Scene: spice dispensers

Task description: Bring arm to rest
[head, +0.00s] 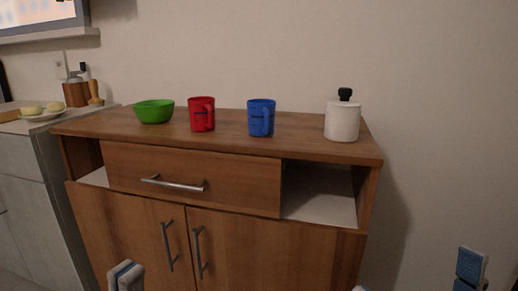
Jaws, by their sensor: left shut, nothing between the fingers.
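My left gripper (126,276) shows at the bottom edge, left of centre. Its two grey-white fingertips with blue edges are together, and nothing is held. It is low in front of the wooden cabinet's left door. My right gripper (415,277) shows only in part at the bottom right. One finger with a blue pad stands at the right, and a small pale tip shows further left at the bottom edge. The fingers are apart with nothing seen between them. The rest of both arms is out of view.
A wooden cabinet (230,229) carries a green bowl (154,111), a red mug (202,115), a blue mug (261,118) and a white jar (342,122) with a black knob. Its drawer (230,178) and doors are closed. A grey counter (28,160) stands left.

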